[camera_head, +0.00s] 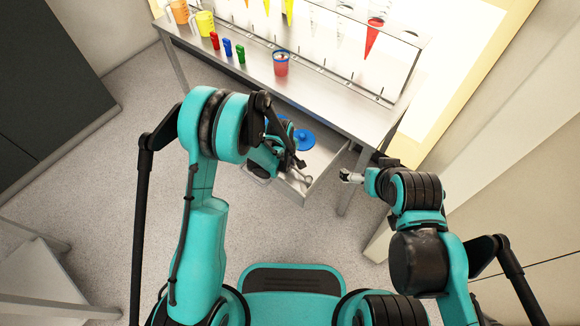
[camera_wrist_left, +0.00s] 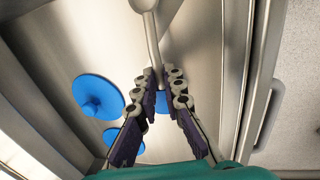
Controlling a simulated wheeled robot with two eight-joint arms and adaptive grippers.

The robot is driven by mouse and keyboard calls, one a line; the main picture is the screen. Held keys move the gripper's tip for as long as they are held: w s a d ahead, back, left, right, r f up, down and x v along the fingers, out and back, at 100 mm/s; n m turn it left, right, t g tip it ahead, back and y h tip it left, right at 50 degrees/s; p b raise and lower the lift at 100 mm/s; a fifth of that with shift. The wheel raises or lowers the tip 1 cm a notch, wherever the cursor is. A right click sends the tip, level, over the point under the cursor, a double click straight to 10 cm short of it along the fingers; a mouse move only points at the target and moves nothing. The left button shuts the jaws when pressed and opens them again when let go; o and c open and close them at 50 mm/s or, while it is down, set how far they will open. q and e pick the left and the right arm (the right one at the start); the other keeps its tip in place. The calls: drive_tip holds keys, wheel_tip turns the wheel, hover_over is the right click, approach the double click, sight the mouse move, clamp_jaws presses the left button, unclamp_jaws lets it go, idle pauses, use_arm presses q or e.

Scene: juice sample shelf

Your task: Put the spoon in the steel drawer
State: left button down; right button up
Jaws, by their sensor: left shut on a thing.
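The steel drawer (camera_head: 325,178) is pulled out below the steel table, and its floor and walls fill much of the left wrist view (camera_wrist_left: 190,45). My left gripper (camera_wrist_left: 160,80) is shut on the metal spoon (camera_wrist_left: 152,38). The spoon points away from my fingers, and its far end is partly cut off by the top of the view. I cannot tell whether the spoon touches the drawer floor. My right gripper (camera_head: 345,176) is right of the drawer, apart from it; its jaws are too small to judge.
Blue round lids (camera_wrist_left: 98,97) lie in the drawer beside my left fingers. The floor left of the drawer is clear.

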use_arm(q)
drive_tip(key=shift+f, duration=0.7)
drive_tip(key=shift+r, duration=0.1)
use_arm(e)
drive_tip(key=shift+f, duration=0.25)
use_arm(q)
drive_tip(key=c, duration=1.6)
unclamp_jaws()
